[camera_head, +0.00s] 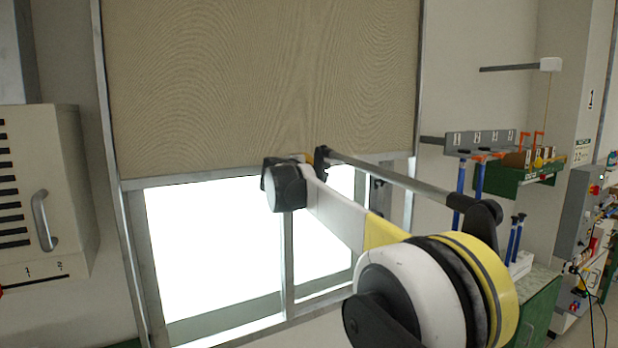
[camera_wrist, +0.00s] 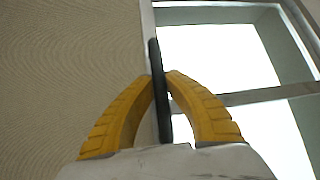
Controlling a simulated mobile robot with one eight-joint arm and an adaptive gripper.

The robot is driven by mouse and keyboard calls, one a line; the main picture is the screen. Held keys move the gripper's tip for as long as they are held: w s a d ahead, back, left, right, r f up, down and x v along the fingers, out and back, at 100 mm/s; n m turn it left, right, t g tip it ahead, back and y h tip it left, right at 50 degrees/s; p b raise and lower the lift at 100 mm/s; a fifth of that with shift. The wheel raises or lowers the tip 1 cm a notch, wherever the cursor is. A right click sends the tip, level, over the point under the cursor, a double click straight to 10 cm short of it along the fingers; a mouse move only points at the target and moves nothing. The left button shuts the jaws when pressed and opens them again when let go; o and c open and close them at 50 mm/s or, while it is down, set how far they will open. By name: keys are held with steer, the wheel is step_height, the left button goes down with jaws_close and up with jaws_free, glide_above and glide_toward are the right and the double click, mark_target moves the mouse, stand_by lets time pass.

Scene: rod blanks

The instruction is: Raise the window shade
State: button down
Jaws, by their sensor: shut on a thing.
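The window shade (camera_head: 262,80) is a tan cloth panel that hangs over the upper part of the window. Its pale bottom rail (camera_head: 205,176) is at mid-height in the head view, with bright glass (camera_head: 210,250) below. In the wrist view the shade (camera_wrist: 65,70) fills the left side and the window (camera_wrist: 225,55) the right. My gripper (camera_wrist: 160,76) has its two yellow fingers closed on a thin dark handle (camera_wrist: 157,95) at the shade's bottom edge. In the head view my wrist hides the handle and most of the fingers.
A metal frame (camera_head: 107,120) borders the shade on the left. A beige wall cabinet (camera_head: 38,195) with a grey handle stands at left. At right are a numbered rack (camera_head: 480,141), a green shelf (camera_head: 520,178) and blue-handled tools (camera_head: 479,182).

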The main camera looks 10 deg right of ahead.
steer(key=shift+r, duration=0.65)
steer(key=c, duration=1.4)
jaws_free()
steer(key=shift+w+f, duration=0.1)
steer(key=v, duration=1.2)
steer(key=shift+f, duration=0.1)
